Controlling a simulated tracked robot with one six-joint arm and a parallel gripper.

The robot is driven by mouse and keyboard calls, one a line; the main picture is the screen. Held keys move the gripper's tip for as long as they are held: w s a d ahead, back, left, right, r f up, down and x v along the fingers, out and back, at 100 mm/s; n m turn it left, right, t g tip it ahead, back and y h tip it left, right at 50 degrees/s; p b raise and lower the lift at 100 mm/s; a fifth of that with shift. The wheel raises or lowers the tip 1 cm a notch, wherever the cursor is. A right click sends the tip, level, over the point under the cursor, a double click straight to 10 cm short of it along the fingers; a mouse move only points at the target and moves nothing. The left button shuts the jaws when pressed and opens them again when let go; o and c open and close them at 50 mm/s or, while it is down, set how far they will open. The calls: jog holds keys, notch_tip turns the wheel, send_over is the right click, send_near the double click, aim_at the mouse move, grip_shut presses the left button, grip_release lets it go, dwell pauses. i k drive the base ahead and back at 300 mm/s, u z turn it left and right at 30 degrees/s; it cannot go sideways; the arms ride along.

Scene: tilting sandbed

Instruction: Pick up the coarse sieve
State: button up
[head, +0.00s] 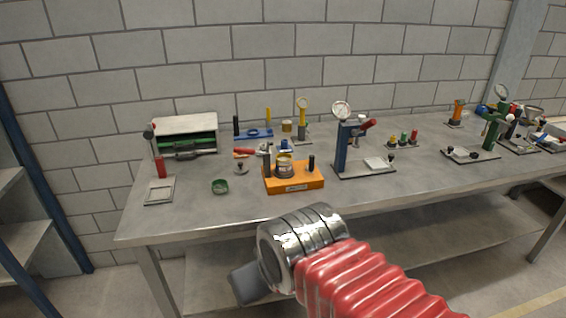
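I cannot pick out the coarse sieve for certain. A small green round dish or ring (220,186) lies on the front left of the workbench, and its mesh, if any, is too small to tell. A round grey ring-like piece (285,171) sits in an orange base with upright posts, right of the green one. My arm, with red bellows and a chrome joint, reaches in from the bottom right, in front of the bench edge.
The grey workbench (225,215) carries an orange fixture (293,186), a blue gauge stand (341,150), a green-fronted box (185,135) and a red-handled stand (160,168). More stands crowd the right end. The front strip of the bench is clear. A block wall stands behind.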

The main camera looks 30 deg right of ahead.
aim_at(284, 159)
jog(key=z, duration=0.05)
jog(key=i, duration=1)
jog(key=u, duration=0.05)
